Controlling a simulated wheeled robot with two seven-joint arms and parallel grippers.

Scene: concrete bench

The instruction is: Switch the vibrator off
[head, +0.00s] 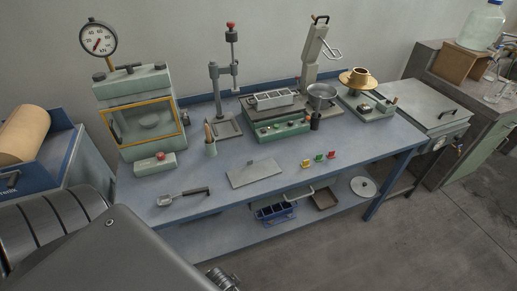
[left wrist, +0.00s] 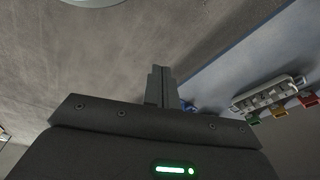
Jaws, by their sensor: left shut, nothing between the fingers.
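The vibrator appears to be the low green unit at the middle back of the bench, with a metal mould (head: 274,98) on its plate. Its green control box (head: 278,128) faces front and carries small knobs or buttons, too small to tell their setting. My left gripper (left wrist: 160,72) shows in the left wrist view, its fingers together and empty, with grey floor behind them and the blue bench edge to the right. It is apart from the vibrator. Its fingers cannot be made out in the head view. My right gripper is in neither view.
Red, green and yellow tags (head: 319,160) lie near the bench's front right. A flat plate (head: 254,173), a scoop (head: 183,196) and a small red-button box (head: 155,164) are on the bench. A funnel (head: 322,93) and a brass bowl (head: 357,77) stand right of the vibrator.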

